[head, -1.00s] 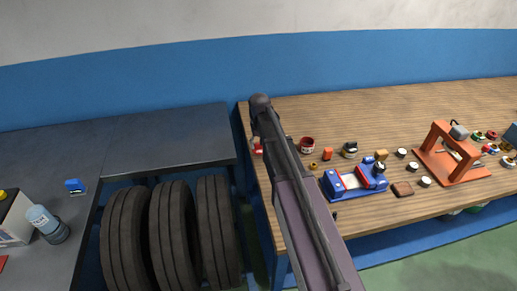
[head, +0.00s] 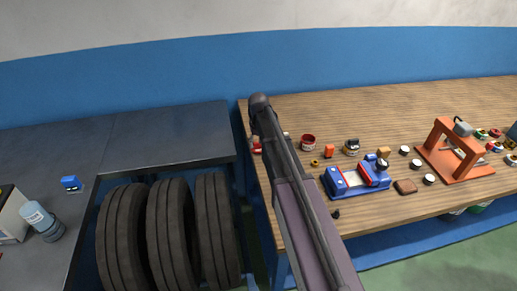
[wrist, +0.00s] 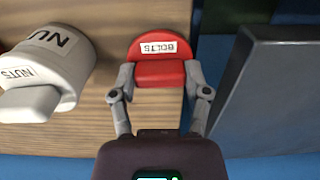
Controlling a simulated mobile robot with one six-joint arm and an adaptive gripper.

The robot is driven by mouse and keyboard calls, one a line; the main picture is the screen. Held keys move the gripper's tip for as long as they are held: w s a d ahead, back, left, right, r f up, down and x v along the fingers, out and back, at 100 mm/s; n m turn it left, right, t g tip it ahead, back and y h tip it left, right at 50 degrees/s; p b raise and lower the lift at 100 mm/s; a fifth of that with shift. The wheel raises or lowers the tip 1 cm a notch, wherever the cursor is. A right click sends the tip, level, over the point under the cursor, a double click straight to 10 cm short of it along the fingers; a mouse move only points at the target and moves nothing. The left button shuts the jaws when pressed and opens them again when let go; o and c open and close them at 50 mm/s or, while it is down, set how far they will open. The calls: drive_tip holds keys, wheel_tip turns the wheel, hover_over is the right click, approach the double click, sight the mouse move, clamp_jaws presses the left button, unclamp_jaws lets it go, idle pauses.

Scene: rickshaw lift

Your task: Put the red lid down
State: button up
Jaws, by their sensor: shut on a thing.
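The red lid (wrist: 158,56) has a white label reading BOLTS and a raised red grip block. In the wrist view my gripper (wrist: 160,82) is shut on this block, one finger on each side. The lid is over the wooden bench near its left end; I cannot tell whether it touches the wood. In the head view my arm hides the gripper, and a small red patch (head: 257,146) shows just left of the arm, probably the lid.
A white NUTS container (wrist: 45,72) stands left of the lid in the wrist view. A red tin (head: 308,142), a blue device (head: 357,180) and an orange press (head: 455,152) stand on the wooden bench (head: 400,115). A dark bench (head: 170,140) stands across a gap, with tires below.

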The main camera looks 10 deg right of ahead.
drive_tip(key=shift+f, duration=0.5)
drive_tip(key=shift+f+b, duration=0.15)
drive_tip(key=shift+b, duration=0.25)
drive_tip(key=o, duration=0.9)
drive_tip(key=shift+o, duration=0.2)
drive_tip(key=shift+r, duration=0.2)
wheel_tip(320, 180, up, 12)
drive_tip(key=p, duration=1.2)
drive_tip(key=s, duration=2.3)
drive_tip(key=shift+s, duration=0.15)
